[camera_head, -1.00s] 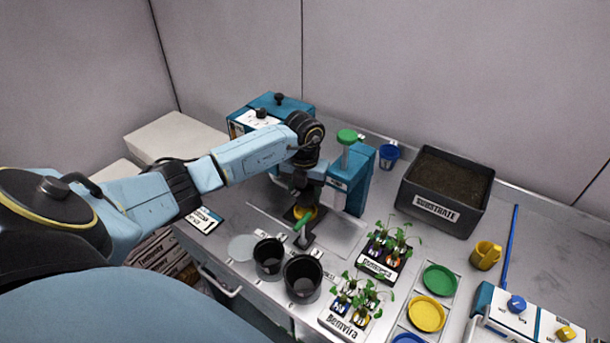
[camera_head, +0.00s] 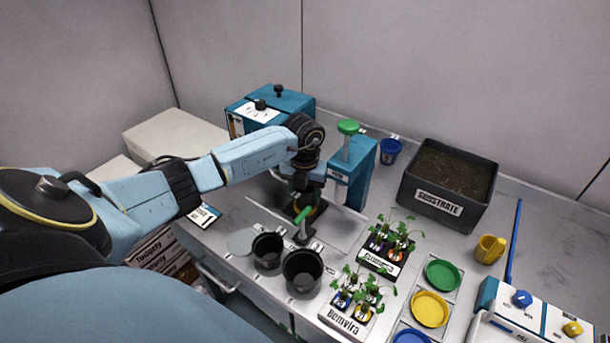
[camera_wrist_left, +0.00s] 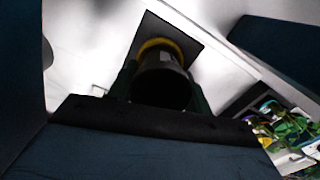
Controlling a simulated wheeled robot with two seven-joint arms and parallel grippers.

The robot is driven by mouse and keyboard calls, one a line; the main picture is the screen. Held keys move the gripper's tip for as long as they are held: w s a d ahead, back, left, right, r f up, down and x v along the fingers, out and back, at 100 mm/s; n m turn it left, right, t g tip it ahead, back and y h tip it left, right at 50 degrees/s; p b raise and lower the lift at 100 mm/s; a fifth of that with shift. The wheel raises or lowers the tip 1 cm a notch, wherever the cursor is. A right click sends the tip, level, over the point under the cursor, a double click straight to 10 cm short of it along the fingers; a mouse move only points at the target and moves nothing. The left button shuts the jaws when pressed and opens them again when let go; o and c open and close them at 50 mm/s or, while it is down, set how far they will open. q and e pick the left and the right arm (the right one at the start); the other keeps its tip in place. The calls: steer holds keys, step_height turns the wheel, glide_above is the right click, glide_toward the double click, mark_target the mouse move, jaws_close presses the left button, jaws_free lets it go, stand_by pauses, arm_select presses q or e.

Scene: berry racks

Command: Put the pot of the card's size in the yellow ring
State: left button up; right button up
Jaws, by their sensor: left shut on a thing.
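My left gripper (camera_head: 303,213) has green fingers and is shut on a small black pot (camera_wrist_left: 163,85). The left wrist view shows the pot between the fingers, with the yellow ring (camera_wrist_left: 160,45) just beyond it on a dark square plate (camera_wrist_left: 178,30). I cannot tell whether the pot touches the ring or plate. In the head view the arm and gripper mostly hide the pot and ring. Two larger black pots stand in front, a medium one (camera_head: 267,251) and a big one (camera_head: 302,271). The card (camera_head: 204,215) lies at the left; its writing is too small to read surely. My right gripper is not in view.
A blue press-like stand (camera_head: 357,178) with a green knob rises right behind my gripper. Seedling trays (camera_head: 395,262), a substrate box (camera_head: 447,187) and a yellow cup (camera_head: 489,250) are to the right. A pale round spot (camera_head: 240,242) beside the pots is empty.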

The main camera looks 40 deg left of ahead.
arm_select(q)
steer(key=shift+f+b, duration=0.55)
steer(key=shift+f, duration=0.15)
steer(key=o, duration=1)
steer(key=shift+r, duration=0.15)
